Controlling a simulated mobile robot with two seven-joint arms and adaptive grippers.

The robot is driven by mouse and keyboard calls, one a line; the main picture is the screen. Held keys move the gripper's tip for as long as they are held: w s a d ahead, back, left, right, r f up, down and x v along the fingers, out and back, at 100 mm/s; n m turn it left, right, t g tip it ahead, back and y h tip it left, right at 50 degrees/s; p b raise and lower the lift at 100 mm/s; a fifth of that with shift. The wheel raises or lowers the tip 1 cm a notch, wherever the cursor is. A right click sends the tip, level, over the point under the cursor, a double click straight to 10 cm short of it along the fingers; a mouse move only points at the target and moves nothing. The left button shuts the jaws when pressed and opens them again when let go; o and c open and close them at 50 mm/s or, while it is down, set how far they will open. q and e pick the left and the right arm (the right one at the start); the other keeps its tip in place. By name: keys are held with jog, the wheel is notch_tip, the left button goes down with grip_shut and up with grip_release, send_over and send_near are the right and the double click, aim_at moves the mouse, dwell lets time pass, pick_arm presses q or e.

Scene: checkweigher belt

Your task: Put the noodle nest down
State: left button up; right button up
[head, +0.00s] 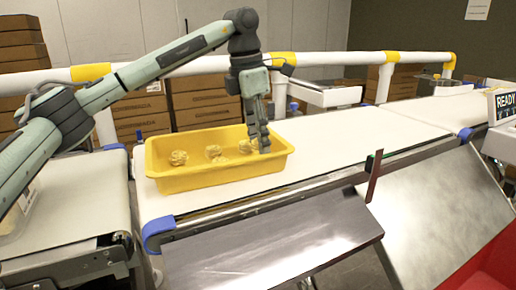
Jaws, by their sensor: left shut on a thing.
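My left gripper (262,146) reaches down into the right part of a yellow tray (222,177). It is shut on a noodle nest (256,144), which is partly hidden by the fingers. I cannot tell whether this nest touches the tray floor. Further pale yellow nests lie in the tray: one at the left (178,158), one in the middle (213,151), and one just left of the gripper (245,146). The tray stands on the white belt (345,140). My right gripper is not in view.
A white-and-yellow guard rail (330,58) runs behind the belt, with stacked cardboard boxes (205,100) beyond. A second belt (80,190) lies at the left. The belt right of the tray is clear.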

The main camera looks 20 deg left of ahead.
pick_arm(q)
jog(key=shift+f, duration=1.45)
jog(key=shift+f, duration=0.1)
jog(key=o, duration=0.6)
jog(key=shift+o, duration=0.2)
notch_tip(320, 180, up, 12)
jog(key=s+a, duration=0.1)
jog(key=shift+a, duration=0.2)
jog(key=shift+s, duration=0.15)
